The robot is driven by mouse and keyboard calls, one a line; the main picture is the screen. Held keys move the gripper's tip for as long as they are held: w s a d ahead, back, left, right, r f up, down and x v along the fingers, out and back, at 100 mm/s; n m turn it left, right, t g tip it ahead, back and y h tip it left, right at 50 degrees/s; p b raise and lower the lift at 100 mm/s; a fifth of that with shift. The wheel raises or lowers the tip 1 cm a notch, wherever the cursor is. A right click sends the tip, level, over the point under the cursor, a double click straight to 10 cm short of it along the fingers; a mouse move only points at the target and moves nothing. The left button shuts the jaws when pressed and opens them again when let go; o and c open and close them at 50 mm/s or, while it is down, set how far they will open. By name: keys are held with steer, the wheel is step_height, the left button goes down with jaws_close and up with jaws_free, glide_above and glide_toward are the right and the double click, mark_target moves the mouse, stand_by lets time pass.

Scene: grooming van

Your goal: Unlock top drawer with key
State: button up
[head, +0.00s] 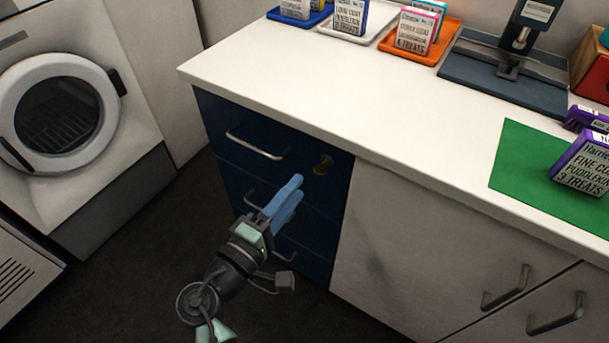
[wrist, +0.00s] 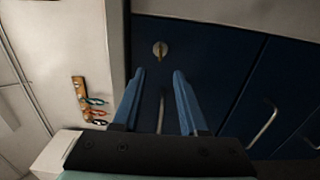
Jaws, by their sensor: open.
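The top drawer (head: 225,117) is the uppermost dark blue front under the white counter, and it is closed. A brass key-like piece (head: 323,165) sits at the lock on its right part; key and lock are too small to tell apart. It also shows in the wrist view (wrist: 160,49), ahead of the fingertips. The top drawer's metal handle (head: 256,146) is left of the lock. My gripper (head: 296,184) has blue fingers, is open and empty, and is in front of the drawers, below the lock. In the wrist view (wrist: 159,73) its fingertips are apart, short of the brass piece.
Lower drawers with handles (wrist: 262,125) are beneath. A pale cabinet (head: 400,250) adjoins on the right. The counter (head: 400,130) bears coloured trays, treat boxes, a green mat (head: 520,160) and a dark stand. A washer (head: 60,110) stands left. Floor in front is clear.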

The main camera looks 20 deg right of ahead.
steer(key=v, duration=0.7)
steer(key=shift+s+a, duration=0.2)
steer(key=shift+a, duration=0.1)
